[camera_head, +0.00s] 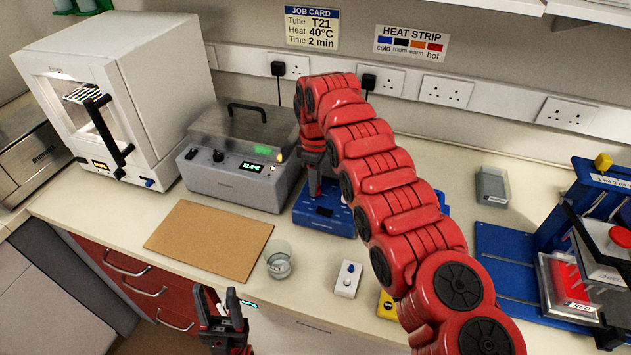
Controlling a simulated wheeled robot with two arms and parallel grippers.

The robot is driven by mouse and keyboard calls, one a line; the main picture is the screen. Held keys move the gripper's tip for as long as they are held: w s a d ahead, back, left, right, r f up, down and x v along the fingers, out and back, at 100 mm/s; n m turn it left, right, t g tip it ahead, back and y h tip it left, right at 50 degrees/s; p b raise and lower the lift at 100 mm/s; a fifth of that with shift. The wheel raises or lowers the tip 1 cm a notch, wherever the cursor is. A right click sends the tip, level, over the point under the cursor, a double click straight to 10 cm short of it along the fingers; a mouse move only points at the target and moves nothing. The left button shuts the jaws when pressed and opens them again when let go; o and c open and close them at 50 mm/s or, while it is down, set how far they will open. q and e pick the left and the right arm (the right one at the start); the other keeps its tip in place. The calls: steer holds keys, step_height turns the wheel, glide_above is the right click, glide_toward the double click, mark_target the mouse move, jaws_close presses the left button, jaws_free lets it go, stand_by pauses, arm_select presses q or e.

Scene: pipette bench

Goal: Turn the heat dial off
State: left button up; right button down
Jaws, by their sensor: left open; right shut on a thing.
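A glass beaker (279,264), a brown board (208,240) and a small white box with a knob (347,279) lie near the front. A white cabinet machine (150,75) stands left. A blue rack and press (508,265) stand right. My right arm hides the centre-right bench.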

stand_by(0.3)
steer(key=c, duration=0.6)
jaws_free()
steer(key=shift+r, duration=0.1)
steer(key=shift+r, duration=0.3)
step_height(320, 180, up, 3)
steer(key=shift+a, duration=0.15)
step_height(320, 180, up, 14)
steer(key=p, duration=1.4)
steer(key=shift+f, duration=0.2)
